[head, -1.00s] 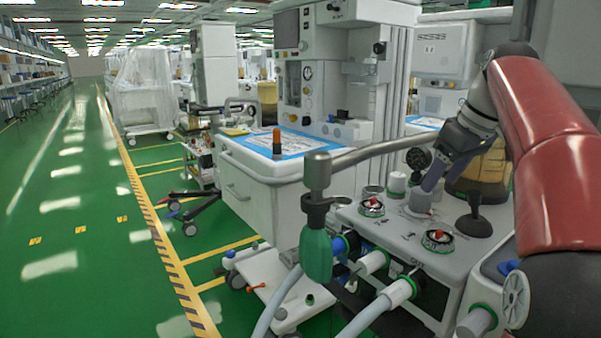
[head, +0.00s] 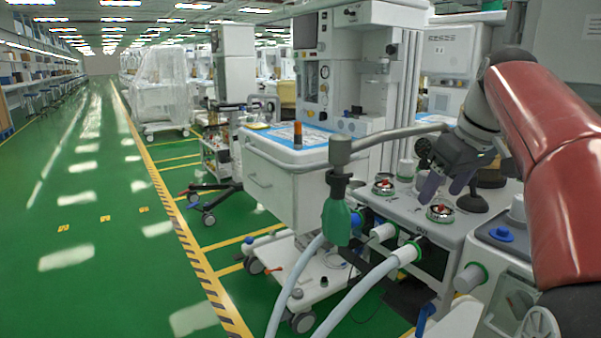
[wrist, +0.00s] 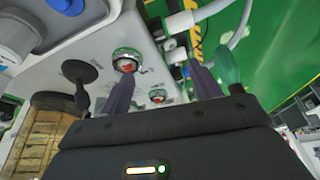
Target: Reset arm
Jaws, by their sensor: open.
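My gripper (head: 447,187) is at the right in the head view, at the end of my red arm, above the grey top panel of an anaesthesia machine (head: 462,218). Its two purple-grey fingers are apart with nothing between them. In the wrist view the fingers of my gripper (wrist: 162,88) also stand apart and empty. Beyond them are a red-centred round port (wrist: 126,62) and the grey panel. A black mushroom-shaped knob (wrist: 82,77) stands to the left in that view. I cannot tell the exact gap between fingers and panel.
A grey metal arm (head: 385,138) with a green bag (head: 341,222) and pale hoses (head: 372,289) stands left of the gripper. A white cart (head: 270,185) with an orange-capped vial (head: 298,135) is behind. The green floor aisle (head: 80,220) at left is clear.

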